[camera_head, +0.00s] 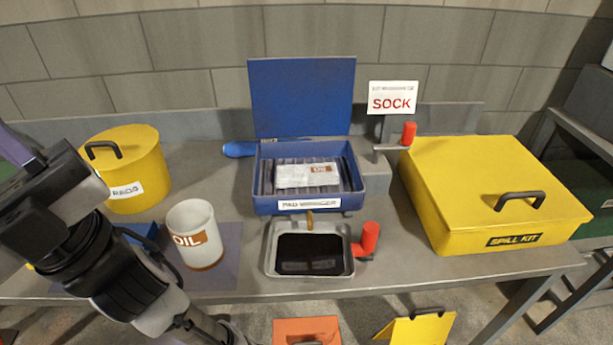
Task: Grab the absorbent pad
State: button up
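I cannot make out any gripper fingers in the picture.
A grey tray of dark liquid (270,262) sits in front of the box, with a red cylinder (369,238) at its right. A white OIL container (196,235) and yellow tub (138,175) stand left. A yellow spill kit (470,235) and SOCK sign (392,98) are right.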

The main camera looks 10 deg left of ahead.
aim_at(294, 175)
jog(key=j+u, duration=0.4)
jog(key=i+j+u, duration=0.1)
jog(key=i, duration=0.25)
jog(key=i+j+u, duration=0.15)
jog(key=i+j, duration=0.15)
